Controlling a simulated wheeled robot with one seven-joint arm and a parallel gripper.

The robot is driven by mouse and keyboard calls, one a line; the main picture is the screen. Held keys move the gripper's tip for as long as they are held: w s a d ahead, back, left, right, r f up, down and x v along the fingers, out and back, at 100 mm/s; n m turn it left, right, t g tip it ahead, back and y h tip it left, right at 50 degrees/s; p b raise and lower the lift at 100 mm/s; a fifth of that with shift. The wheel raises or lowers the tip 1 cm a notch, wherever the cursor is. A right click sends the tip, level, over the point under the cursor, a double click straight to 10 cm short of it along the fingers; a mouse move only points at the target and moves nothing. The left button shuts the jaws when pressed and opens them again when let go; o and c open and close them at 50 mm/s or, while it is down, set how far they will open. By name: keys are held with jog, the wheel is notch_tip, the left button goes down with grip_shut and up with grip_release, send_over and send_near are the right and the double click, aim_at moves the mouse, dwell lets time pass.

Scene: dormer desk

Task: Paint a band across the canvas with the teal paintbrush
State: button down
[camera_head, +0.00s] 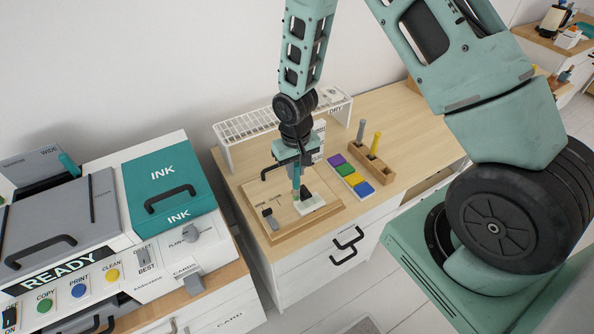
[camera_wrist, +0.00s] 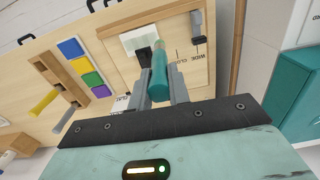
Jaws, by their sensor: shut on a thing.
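My gripper (camera_wrist: 161,88) is shut on the teal paintbrush (camera_wrist: 159,72), with the handle between its two fingers. In the head view the gripper (camera_head: 291,160) hangs over the wooden board, with the teal brush (camera_head: 296,174) pointing down. A small white rectangular piece, apparently the canvas (camera_head: 313,204), lies on the board below the brush; it also shows in the wrist view (camera_wrist: 138,37). A black part (camera_wrist: 143,59) stands beside the brush at the white piece's edge. I cannot tell whether the bristles touch the white surface.
The wooden board (camera_head: 262,228) carries a grey slider (camera_head: 269,217). Purple, green, yellow and blue pads (camera_head: 350,178) lie to its right. A wooden holder (camera_head: 382,172) bears grey and yellow handles. A white rack marked DRY (camera_head: 245,128) stands behind. A printer (camera_head: 60,215) stands left.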

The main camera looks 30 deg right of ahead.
jog(key=shift+r+p, duration=0.7)
jog(key=shift+r, duration=0.55)
jog(key=shift+w+d, duration=0.1)
